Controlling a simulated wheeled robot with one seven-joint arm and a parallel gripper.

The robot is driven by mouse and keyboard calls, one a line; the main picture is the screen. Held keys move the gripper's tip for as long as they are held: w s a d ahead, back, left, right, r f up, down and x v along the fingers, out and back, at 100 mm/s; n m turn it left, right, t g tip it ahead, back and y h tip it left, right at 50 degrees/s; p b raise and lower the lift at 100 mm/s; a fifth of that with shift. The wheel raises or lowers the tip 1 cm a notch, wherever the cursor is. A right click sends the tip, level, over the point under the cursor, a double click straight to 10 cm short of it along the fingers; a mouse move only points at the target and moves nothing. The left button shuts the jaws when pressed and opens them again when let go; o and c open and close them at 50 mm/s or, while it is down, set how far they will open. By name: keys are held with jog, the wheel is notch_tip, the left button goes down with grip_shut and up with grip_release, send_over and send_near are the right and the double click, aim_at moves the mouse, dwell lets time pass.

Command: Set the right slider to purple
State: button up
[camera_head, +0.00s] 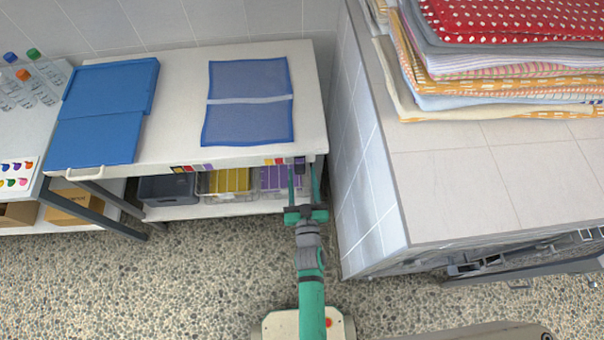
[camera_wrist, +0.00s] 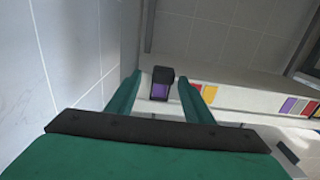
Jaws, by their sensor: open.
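My gripper (camera_head: 302,168) is open at the table's front edge. In the wrist view its two fingers stand on either side of the slider, with visible gaps; contact cannot be seen. The left colour strip (camera_head: 190,168) shows farther left along the edge.
A tiled block (camera_head: 445,190) with stacked towels (camera_head: 510,60) stands close on the right of my gripper. Bins (camera_head: 225,182) sit on the shelf below the table edge. A blue folder (camera_head: 100,110) and mesh pouch (camera_head: 249,85) lie on top.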

jog(key=s, duration=0.9)
jog(key=shift+s, duration=0.35)
jog(key=shift+s+d, duration=0.1)
jog(key=shift+s, duration=0.1)
jog(key=s+a+r+g, duration=0.1)
jog(key=s+a+r, duration=0.1)
jog(key=s+r, duration=0.4)
jog(key=s+a+r+g, duration=0.1)
jog(key=s+a+r, duration=0.1)
jog(key=s+r, duration=0.5)
jog(key=s, duration=0.5)
jog(key=shift+s+r+g, duration=0.25)
jog(key=shift+g, duration=0.05)
jog(key=shift+s, duration=0.1)
